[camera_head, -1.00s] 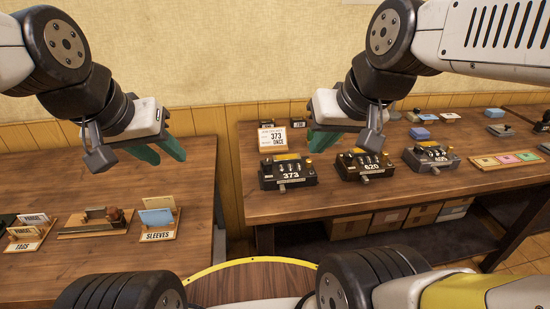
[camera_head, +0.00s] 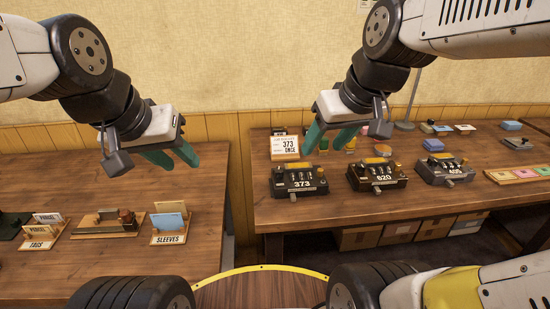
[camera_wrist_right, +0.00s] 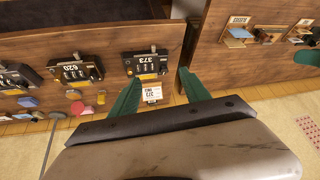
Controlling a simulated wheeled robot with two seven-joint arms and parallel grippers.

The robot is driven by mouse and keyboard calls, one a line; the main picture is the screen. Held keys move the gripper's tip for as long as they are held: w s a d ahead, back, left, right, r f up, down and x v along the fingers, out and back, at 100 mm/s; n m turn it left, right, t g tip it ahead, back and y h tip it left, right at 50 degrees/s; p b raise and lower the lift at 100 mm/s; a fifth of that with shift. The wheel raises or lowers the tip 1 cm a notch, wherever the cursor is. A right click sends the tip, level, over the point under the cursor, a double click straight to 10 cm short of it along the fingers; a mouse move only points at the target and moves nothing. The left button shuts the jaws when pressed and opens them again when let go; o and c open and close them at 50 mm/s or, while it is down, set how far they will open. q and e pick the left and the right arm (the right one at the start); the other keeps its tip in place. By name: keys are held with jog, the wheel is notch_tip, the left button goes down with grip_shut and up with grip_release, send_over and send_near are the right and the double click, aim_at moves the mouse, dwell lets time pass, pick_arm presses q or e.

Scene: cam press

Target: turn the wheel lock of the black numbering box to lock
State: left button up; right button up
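The black numbering box (camera_head: 299,180) reads 373 and stands upright at the left end of the right table's row. It has a small brass knob at its left end and a lever in front; which part is the wheel lock is too small to tell. My right gripper (camera_head: 328,143) is open and empty, in the air above and behind this box. In the right wrist view the box (camera_wrist_right: 146,63) shows upside down beyond the spread green fingers (camera_wrist_right: 158,76), not touched. My left gripper (camera_head: 174,160) is open and empty above the left table.
A box reading 620 (camera_head: 377,175) and a greyer box (camera_head: 444,170) stand to the right. A card reading 373 ONCE (camera_head: 285,147) stands behind the black box. The left table (camera_head: 90,265) holds card holders (camera_head: 170,226). A gap separates the tables.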

jog(key=w+a+f+n+g, duration=0.1)
jog(key=w+f+n, duration=0.1)
jog(key=w+n, duration=0.3)
jog(key=w+a+f+n+g, duration=0.1)
jog(key=w+f+n+g, duration=0.15)
jog(key=w, duration=0.45)
jog(key=n+g+y, duration=0.1)
jog(key=n+y, duration=0.1)
jog(key=n, duration=0.4)
send_near(278, 170)
jog(key=f, duration=0.2)
jog(key=x, duration=0.7)
jog(key=shift+w+a+r, duration=0.15)
jog(key=shift+a, duration=0.2)
grip_shut()
